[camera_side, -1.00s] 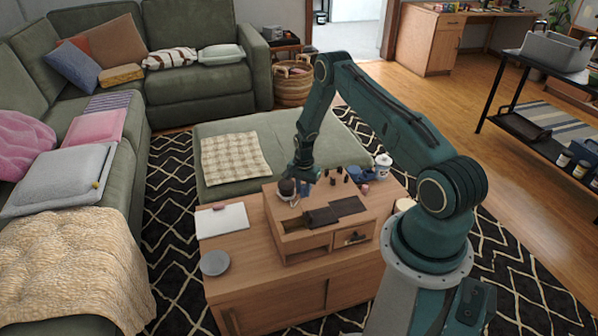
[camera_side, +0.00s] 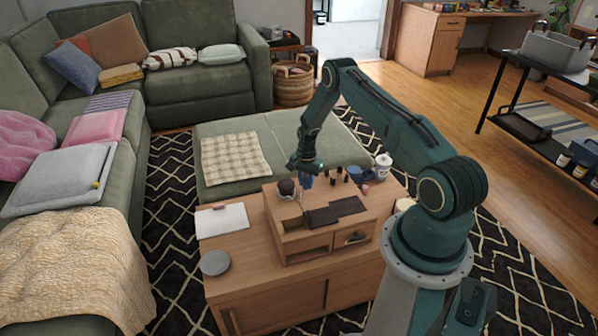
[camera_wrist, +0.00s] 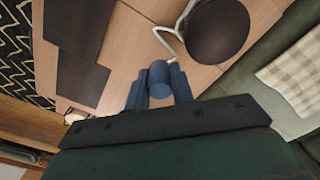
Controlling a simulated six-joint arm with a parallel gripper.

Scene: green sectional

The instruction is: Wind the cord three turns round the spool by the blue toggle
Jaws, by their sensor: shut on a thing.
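The spool (camera_side: 286,187) stands on the small wooden drawer unit, with a dark round top. In the wrist view the spool's dark top (camera_wrist: 218,31) is at upper right. My gripper (camera_side: 307,182) is just right of the spool in the side view. In the wrist view its blue fingers (camera_wrist: 159,88) are shut on the blue toggle (camera_wrist: 159,72). The white cord (camera_wrist: 166,38) runs from the toggle in a bend to the spool's left side. The spool's top hides its lower part, so I cannot tell how many turns lie round it.
The wooden drawer unit (camera_side: 283,230) has dark flat pieces on top, which show in the wrist view (camera_wrist: 80,78) at left. Small dark bottles (camera_side: 340,174), a blue item and a white canister (camera_side: 383,166) stand behind, to the right. A white pad (camera_side: 222,218) and grey plate (camera_side: 215,262) lie left.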

